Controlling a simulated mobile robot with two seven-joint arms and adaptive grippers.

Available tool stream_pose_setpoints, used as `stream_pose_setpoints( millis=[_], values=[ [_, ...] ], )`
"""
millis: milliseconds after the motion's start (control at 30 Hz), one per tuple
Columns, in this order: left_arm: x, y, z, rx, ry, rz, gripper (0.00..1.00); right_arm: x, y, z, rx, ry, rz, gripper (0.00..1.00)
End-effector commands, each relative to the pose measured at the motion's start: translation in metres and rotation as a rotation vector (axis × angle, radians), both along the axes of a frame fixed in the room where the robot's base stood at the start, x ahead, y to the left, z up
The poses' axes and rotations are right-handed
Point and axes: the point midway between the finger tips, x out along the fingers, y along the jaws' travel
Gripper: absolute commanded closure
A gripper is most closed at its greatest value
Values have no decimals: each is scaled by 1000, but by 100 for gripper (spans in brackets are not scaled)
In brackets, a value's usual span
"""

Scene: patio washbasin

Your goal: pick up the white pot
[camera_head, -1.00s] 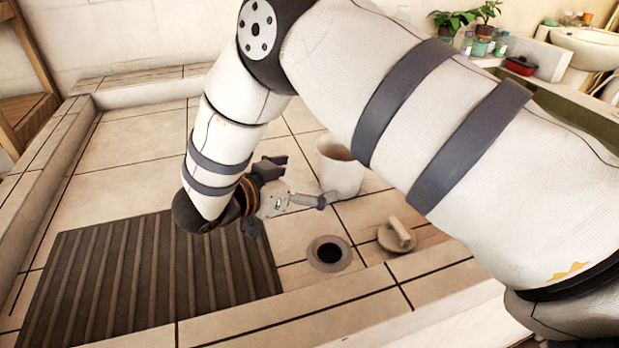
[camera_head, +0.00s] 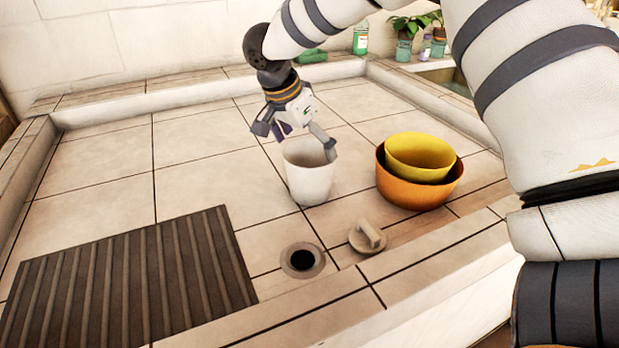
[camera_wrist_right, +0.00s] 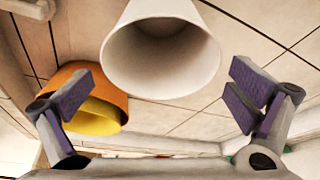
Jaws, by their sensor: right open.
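The white pot (camera_head: 308,182) stands upright on the tiled washbasin surface, its open rim facing up. My right gripper (camera_head: 297,140) is open and empty, just above the pot's rim, with one finger overlapping the rim in the head view. In the right wrist view, the pot (camera_wrist_right: 160,55) shows mouth-first at the upper middle. There the spread fingers of the right gripper (camera_wrist_right: 158,100) lie on either side of it, with visible gaps. My left gripper is not in view.
A yellow bowl (camera_head: 420,152) sits in an orange bowl (camera_head: 408,192) right of the pot. A round drain hole (camera_head: 301,259), a stopper (camera_head: 368,238) and a dark ribbed mat (camera_head: 125,280) lie in front. Tiles left of the pot are clear.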

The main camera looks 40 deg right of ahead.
Motion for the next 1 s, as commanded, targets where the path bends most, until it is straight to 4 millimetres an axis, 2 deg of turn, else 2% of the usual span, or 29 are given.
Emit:
stream_pose_setpoints(
  millis=[33,133,400,433,567,633,667,867,1000],
  values=[
    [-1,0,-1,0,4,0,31,0,-3,-12,-3,7,-1,0],
    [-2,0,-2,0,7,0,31,1,-10,-27,-2,6,0,0],
    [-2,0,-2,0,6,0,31,2,-13,-32,-2,1,0,0],
    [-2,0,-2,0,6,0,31,2,-13,-32,-2,1,0,5],
    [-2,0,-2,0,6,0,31,2,-13,-32,-2,1,0,34],
    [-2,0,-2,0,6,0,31,2,-13,-32,-2,2,-1,34],
    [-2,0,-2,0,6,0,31,2,-13,-32,-2,1,0,39],
    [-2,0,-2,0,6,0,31,2,-13,-31,-1,2,-1,39],
    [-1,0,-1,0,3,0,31,3,-12,-18,-1,-1,-1,39]
  ],
)
